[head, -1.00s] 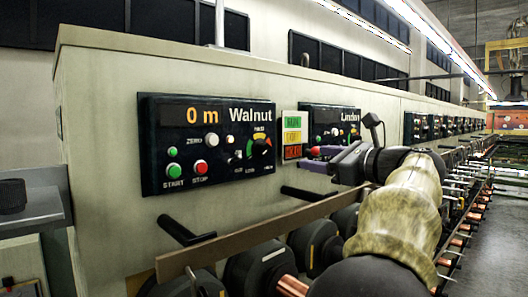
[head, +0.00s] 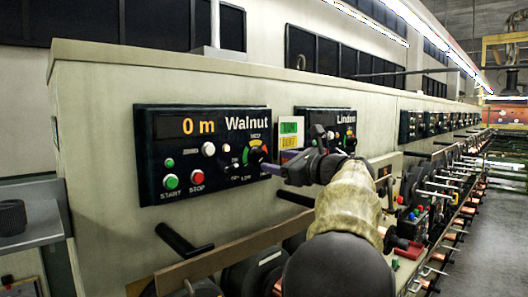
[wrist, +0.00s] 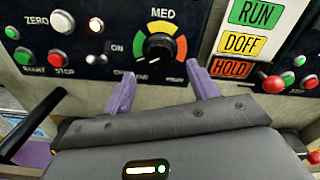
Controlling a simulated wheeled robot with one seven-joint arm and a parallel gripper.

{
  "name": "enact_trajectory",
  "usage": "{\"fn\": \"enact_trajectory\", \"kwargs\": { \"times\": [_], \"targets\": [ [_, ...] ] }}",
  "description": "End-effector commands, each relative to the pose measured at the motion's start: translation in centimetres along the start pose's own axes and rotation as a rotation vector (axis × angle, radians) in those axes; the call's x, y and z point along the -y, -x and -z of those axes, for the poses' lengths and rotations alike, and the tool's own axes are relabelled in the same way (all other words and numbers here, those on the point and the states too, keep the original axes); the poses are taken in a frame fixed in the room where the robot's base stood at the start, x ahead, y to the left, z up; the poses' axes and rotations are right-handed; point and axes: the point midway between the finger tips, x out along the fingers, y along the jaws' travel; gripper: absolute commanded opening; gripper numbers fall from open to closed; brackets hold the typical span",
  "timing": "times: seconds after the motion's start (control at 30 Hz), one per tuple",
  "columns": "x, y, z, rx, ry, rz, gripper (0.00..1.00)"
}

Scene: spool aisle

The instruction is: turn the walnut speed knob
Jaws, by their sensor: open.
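In the head view the knob (head: 256,156) sits at the right side of the dark Walnut panel (head: 150,160), which reads 0 m. My gripper (wrist: 160,80) has two purple fingers spread apart, one to each side below the knob, with nothing between them. In the head view my gripper (head: 275,163) is just right of the knob. I cannot tell any contact.
A RUN, DOFF, HOLD card (wrist: 247,40) is right of the knob. The Linden panel (head: 335,118) lies beyond it, partly hidden by my arm. A small white-tipped switch (wrist: 96,25) is left of the knob. Black rods (head: 180,240) and spools stick out below.

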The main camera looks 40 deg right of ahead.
Motion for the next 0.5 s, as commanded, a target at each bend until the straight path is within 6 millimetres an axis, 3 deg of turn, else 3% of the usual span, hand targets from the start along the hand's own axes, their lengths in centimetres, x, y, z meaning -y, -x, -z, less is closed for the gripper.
{"fn": "enact_trajectory", "kwargs": {
  "times": [0.3,0.5],
  "targets": [
    [0.0,-5.2,-0.3,0.001,-0.001,-0.003,0.59],
    [0.0,-6.2,-0.1,0.001,0.000,0.000,0.59]
  ]
}}
